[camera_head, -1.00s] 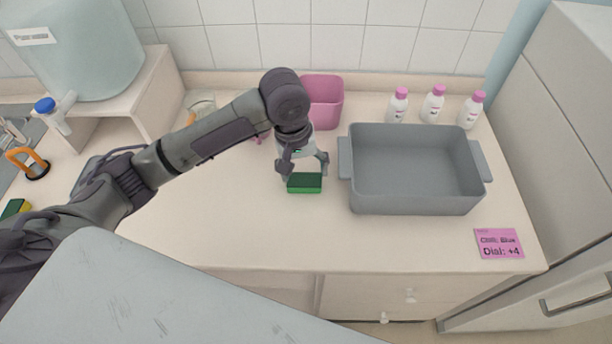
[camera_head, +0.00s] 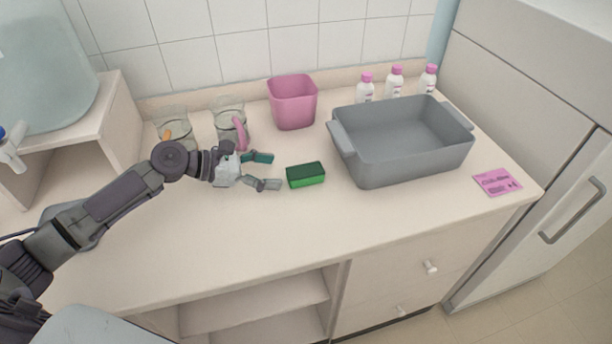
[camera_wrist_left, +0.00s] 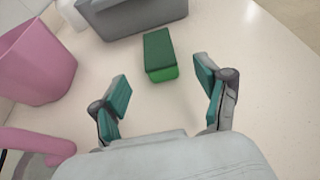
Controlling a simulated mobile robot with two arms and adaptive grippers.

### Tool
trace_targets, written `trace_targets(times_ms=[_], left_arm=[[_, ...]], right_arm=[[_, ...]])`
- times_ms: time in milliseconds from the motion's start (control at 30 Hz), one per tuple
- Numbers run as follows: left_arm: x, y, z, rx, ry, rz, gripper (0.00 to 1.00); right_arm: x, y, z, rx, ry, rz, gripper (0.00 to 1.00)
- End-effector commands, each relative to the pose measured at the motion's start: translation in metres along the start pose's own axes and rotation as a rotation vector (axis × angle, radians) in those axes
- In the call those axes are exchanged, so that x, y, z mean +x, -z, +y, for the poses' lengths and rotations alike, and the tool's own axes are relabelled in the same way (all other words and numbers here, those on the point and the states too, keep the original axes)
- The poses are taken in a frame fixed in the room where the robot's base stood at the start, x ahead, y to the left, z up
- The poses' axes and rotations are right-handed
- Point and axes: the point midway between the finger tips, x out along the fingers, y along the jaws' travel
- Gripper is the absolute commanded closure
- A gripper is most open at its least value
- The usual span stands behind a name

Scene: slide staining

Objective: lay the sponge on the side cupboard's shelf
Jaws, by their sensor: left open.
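A green sponge (camera_head: 306,175) with a dark green top lies on the counter, left of the grey basin. It also shows in the left wrist view (camera_wrist_left: 160,56), ahead of the fingers. My left gripper (camera_head: 268,171) is open and empty, just left of the sponge and pointing toward it. In the left wrist view the gripper (camera_wrist_left: 165,92) has its fingers spread, with the sponge beyond their tips, apart from them. An open shelf (camera_head: 257,304) shows in the cupboard below the counter; I cannot tell whether it is the side cupboard's shelf. My right gripper is not in view.
A grey basin (camera_head: 357,172) stands right of the sponge, with several pink-capped bottles (camera_head: 395,82) behind it. A pink bin (camera_head: 292,104) and glass jugs (camera_head: 229,118) stand at the back. A pink note (camera_head: 497,182) lies at the right. The front counter is clear.

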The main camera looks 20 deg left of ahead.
Motion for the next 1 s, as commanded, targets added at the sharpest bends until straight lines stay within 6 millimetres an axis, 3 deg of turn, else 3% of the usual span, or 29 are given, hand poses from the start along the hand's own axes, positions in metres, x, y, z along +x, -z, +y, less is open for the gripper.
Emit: trace_targets(times_ms=[133, 400, 700, 1000], left_arm=[[0.026, -0.003, 0.000, 0.002, 0.001, -0.002, 0.25], [0.048, -0.003, 0.000, 0.003, 0.002, -0.001, 0.25], [0.088, -0.004, 0.001, 0.003, 0.003, 0.001, 0.25], [0.092, -0.003, 0.001, 0.004, 0.002, 0.003, 0.27]], right_arm=[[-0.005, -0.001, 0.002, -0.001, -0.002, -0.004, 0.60], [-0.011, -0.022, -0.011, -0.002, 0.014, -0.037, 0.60], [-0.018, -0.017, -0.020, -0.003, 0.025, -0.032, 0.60], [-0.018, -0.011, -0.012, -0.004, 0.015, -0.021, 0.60]])
